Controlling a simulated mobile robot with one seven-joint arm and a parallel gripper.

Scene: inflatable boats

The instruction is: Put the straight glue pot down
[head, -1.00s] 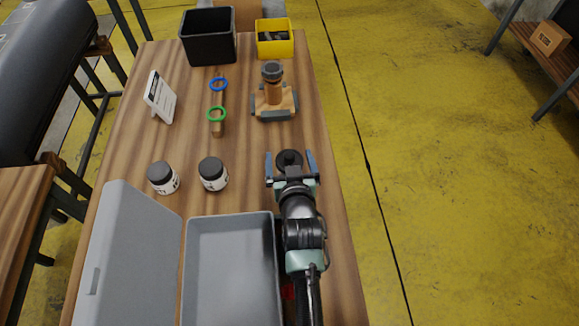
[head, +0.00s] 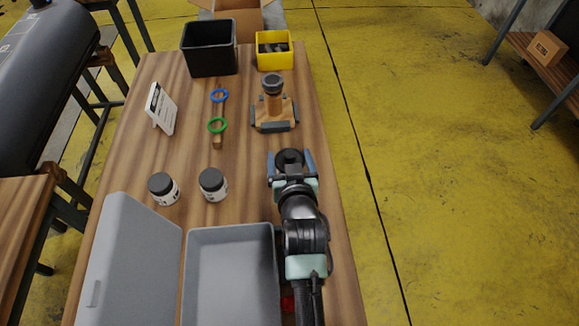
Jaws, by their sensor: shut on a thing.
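My gripper (head: 290,164) is at the right side of the wooden table, its blue fingers shut on a round, black-topped pot (head: 289,156). I see this pot from above; its body is mostly hidden by its top and my gripper, so I cannot tell its shape or whether it touches the table. Two white pots with black lids stand upright to the left: one on the left (head: 164,189) and one nearer my gripper (head: 213,185).
An open grey case (head: 187,285) lies at the front. Behind are a wooden stand (head: 274,112), a bar with blue and green rings (head: 218,125), a white sign (head: 161,108), a black bin (head: 209,50) and a yellow bin (head: 275,51). Bare table (head: 240,165) lies left of my gripper.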

